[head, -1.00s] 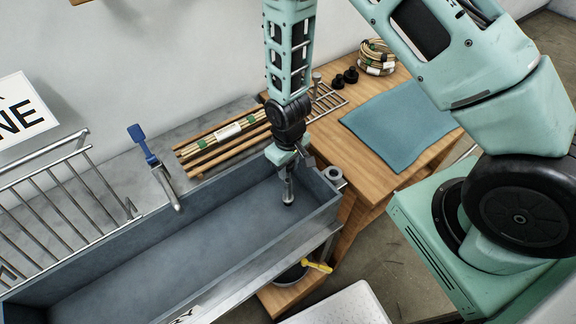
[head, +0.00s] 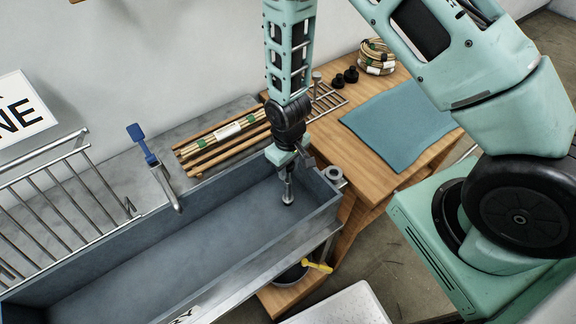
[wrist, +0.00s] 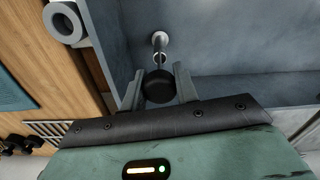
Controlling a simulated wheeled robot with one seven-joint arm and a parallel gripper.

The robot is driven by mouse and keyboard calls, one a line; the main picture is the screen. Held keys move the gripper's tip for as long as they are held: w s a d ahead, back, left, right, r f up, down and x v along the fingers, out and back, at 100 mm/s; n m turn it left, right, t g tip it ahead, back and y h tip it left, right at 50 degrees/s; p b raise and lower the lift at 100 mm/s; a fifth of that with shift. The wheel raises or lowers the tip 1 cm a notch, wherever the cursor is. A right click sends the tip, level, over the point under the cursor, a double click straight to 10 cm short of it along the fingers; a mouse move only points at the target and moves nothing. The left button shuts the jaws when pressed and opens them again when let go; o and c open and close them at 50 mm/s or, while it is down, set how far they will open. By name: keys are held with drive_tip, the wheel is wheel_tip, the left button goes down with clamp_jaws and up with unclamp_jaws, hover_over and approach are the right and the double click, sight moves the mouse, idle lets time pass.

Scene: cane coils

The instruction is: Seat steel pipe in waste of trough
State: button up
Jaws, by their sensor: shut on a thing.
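My gripper (head: 287,166) is over the right end of the grey trough (head: 150,262), its fingers pointing down. It is shut on the steel pipe (head: 289,188), which stands about upright inside the trough. In the wrist view a dark, round end (wrist: 158,88) sits between the two fingers, with a short bright length of the pipe (wrist: 159,60) beyond it. A pale round metal piece, apparently the waste (wrist: 160,40), shows at the pipe's far end, low in the trough. I cannot tell whether the pipe is inside it or just above it.
The trough walls stand close around my gripper. Bundled canes (head: 225,135) lie behind. A wooden bench (head: 345,140) with a blue mat (head: 400,125) and a cane coil (head: 377,56) is to the right.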

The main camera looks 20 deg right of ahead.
drive_tip(key=shift+f+b, duration=1.1)
drive_tip(key=shift+f, duration=0.4)
drive_tip(key=o, duration=1.1)
drive_tip(key=shift+r, duration=0.1)
drive_tip(key=shift+o, duration=0.2)
wheel_tip(320, 180, up, 17)
drive_tip(key=b, duration=0.3)
drive_tip(key=shift+r, duration=0.2)
